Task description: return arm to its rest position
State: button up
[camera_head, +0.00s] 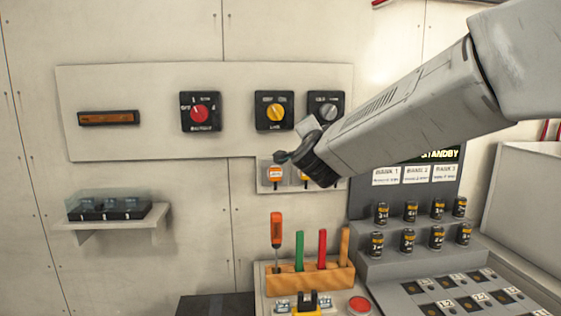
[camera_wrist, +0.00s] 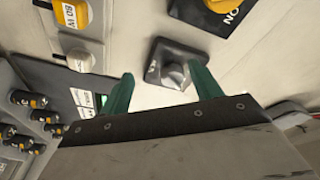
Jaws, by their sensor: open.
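My arm (camera_head: 415,110) reaches in from the upper right in the head view. Its dark wrist end (camera_head: 312,158) is in front of the wall panel, just below the grey-knobbed rotary switch (camera_head: 328,106). The fingers cannot be made out clearly there. In the wrist view my gripper (camera_wrist: 161,72) has two green fingers spread apart with nothing held. A grey square fitting with a raised knob (camera_wrist: 174,72) shows beyond and between the fingers. I cannot tell whether a finger touches it.
The wall panel also holds a red-knobbed switch (camera_head: 199,112), a yellow-knobbed switch (camera_head: 274,111) and orange switches (camera_head: 276,174) below. A wooden tool rack (camera_head: 308,280) and a console with several black cells (camera_head: 407,240) stand beneath. A shelf (camera_head: 112,218) is at left.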

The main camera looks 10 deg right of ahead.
jog(key=s+a+f+n+g+y, duration=0.2)
jog(key=a+f+n+g+y, duration=0.1)
jog(key=a+f+n+y, duration=0.3)
jog(key=s+f+n+g+y, duration=0.2)
jog(key=s+f+n+g, duration=0.3)
jog(key=s+f+g, duration=0.5)
jog(key=s+d+f+n+g+h, duration=0.1)
jog(key=s+d, duration=0.4)
jog(key=s, duration=0.5)
jog(key=s+d+f+n+g+h, duration=0.1)
jog(key=s+d, duration=0.4)
jog(key=s, duration=0.5)
jog(key=s+d+f+g+h, duration=0.2)
jog(key=s+d, duration=0.3)
jog(key=s, duration=0.5)
jog(key=shift+s+f+n, duration=0.3)
jog(key=shift+n, duration=0.1)
